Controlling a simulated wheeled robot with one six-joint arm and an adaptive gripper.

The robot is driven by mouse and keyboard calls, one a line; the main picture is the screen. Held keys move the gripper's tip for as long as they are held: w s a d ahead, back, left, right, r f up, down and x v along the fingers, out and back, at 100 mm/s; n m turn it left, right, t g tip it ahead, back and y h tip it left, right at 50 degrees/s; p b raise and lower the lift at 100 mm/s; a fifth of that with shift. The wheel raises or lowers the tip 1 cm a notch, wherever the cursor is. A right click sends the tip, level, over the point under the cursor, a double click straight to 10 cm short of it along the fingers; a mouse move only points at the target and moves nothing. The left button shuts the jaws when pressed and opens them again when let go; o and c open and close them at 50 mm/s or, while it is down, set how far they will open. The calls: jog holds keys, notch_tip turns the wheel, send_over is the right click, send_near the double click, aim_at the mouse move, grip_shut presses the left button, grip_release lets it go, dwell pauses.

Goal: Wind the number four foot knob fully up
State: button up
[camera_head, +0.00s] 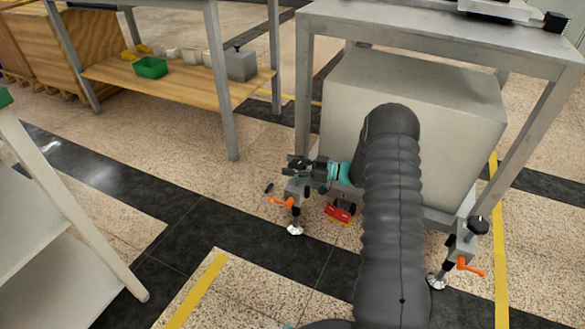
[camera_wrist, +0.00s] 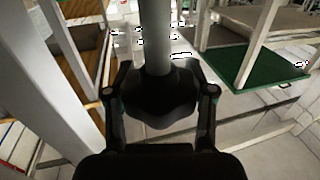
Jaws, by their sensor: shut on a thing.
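The foot knob (camera_wrist: 160,98) is black and lobed, and it sits between the fingers of my gripper (camera_wrist: 160,108) in the wrist view. A grey post rises behind it. In the head view my gripper (camera_head: 302,165) is shut on this knob at the bench's left front foot (camera_head: 295,229). The fingers hide most of the knob there. An orange lever (camera_head: 282,201) sticks out to the left below the gripper. No number can be read on the foot.
The right front foot has its own black knob (camera_head: 478,225) and orange lever (camera_head: 469,266). A large grey box (camera_head: 410,115) fills the space under the bench (camera_head: 450,35). A red item (camera_head: 339,213) is low beside the gripper. Open floor lies to the left.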

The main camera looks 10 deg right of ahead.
jog(key=shift+s+a+n+g+y+b, duration=0.15)
jog(key=shift+n+g+y+b, duration=0.3)
jog(key=shift+n+g, duration=0.9)
jog(key=shift+m+g, duration=0.25)
jog(key=o, duration=1.2)
jog(key=shift+r, duration=0.1)
jog(key=shift+r, duration=0.25)
notch_tip(320, 180, up, 9)
jog(key=shift+r, duration=0.2)
